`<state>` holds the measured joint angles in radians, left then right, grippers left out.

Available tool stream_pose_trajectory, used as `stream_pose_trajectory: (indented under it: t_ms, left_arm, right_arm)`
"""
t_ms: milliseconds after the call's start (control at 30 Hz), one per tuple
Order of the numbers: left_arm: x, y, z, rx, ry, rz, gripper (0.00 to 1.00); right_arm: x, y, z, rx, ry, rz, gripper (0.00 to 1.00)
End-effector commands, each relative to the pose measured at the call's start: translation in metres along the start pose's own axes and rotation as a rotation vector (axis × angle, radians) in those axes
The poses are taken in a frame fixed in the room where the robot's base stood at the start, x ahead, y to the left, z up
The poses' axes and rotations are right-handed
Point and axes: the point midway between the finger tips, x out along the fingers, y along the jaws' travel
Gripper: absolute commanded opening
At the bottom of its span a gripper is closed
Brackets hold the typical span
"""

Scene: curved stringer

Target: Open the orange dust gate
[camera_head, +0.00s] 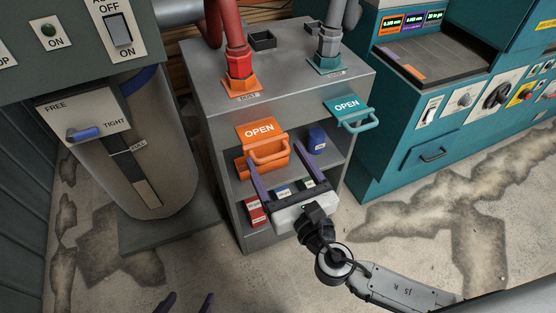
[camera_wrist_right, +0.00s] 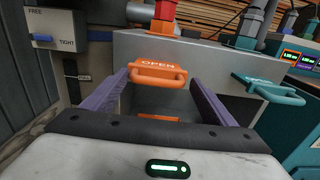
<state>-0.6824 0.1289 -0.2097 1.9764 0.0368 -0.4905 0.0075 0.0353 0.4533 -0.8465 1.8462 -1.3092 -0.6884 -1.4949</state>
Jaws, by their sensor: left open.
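The orange dust gate (camera_head: 262,131) is a plate marked OPEN with a looped orange handle (camera_head: 270,153), at the front of the grey cabinet below the red pipe. In the right wrist view the gate (camera_wrist_right: 158,64) is straight ahead, its handle (camera_wrist_right: 158,76) facing me. My right gripper (camera_head: 271,152) is open, with its purple fingers to either side of the handle; in the wrist view the fingers (camera_wrist_right: 160,78) flank it with visible gaps. I see no firm contact. My left gripper (camera_head: 188,303) is open and empty at the bottom edge, only its fingertips showing.
A teal gate (camera_head: 347,106) with its own handle is to the right on the same cabinet (camera_head: 215,92). Shelves below hold an orange bin (camera_head: 245,168), a blue item (camera_head: 317,138) and small boxes. A grey machine stands left, a teal control console (camera_head: 400,150) right. The floor in front is clear.

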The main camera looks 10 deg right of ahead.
Motion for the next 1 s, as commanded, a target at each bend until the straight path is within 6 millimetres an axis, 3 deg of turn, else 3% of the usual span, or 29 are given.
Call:
stream_pose_trajectory:
  t_ms: [267, 500, 700, 1000]
  left_arm:
    - [0.000, 0.000, 0.002, 0.000, -0.003, 0.000, 0.64]
    - [0.003, 0.000, 0.007, 0.001, -0.009, 0.000, 0.64]
    - [0.004, 0.001, 0.008, 0.003, -0.009, 0.001, 0.64]
    - [0.004, 0.002, 0.006, 0.003, -0.006, 0.003, 0.64]
  right_arm:
    - [-0.016, 0.001, -0.002, 0.000, 0.003, 0.004, 0.79]
    - [-0.064, 0.001, -0.003, 0.001, 0.005, 0.003, 0.79]
    - [-0.094, 0.000, -0.002, 0.000, 0.002, 0.002, 0.79]
    - [-0.103, 0.000, 0.000, 0.000, -0.001, 0.000, 0.79]
